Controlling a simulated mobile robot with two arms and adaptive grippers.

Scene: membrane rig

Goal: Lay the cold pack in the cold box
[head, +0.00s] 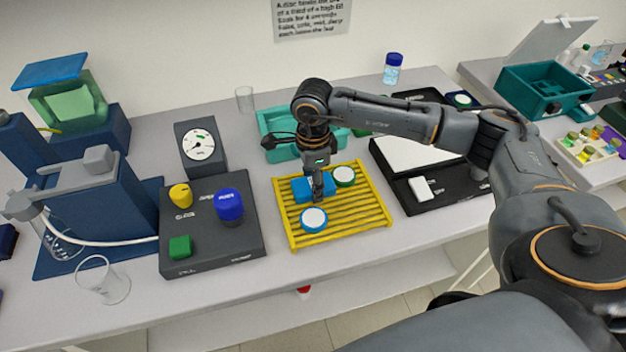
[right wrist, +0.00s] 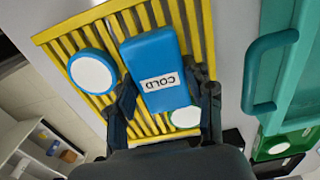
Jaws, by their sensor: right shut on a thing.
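The blue cold pack (head: 300,189) lies on the yellow slatted rack (head: 357,226) in the head view. In the right wrist view the pack (right wrist: 150,52) shows its white COLD label between the two fingers. My right gripper (head: 317,192) points down over the rack and is shut on the pack; it also shows in the right wrist view (right wrist: 167,92). A teal box (head: 530,104) with its lid raised, which looks like the cold box, stands on the bench at the far right. My left gripper is not in view.
A blue round container (head: 314,220) and a green one (head: 344,176) sit on the rack beside the pack. A teal bin (head: 270,118) with a handle stands behind. A control panel (head: 212,250) is left of the rack, a black-framed white plate (head: 410,154) right.

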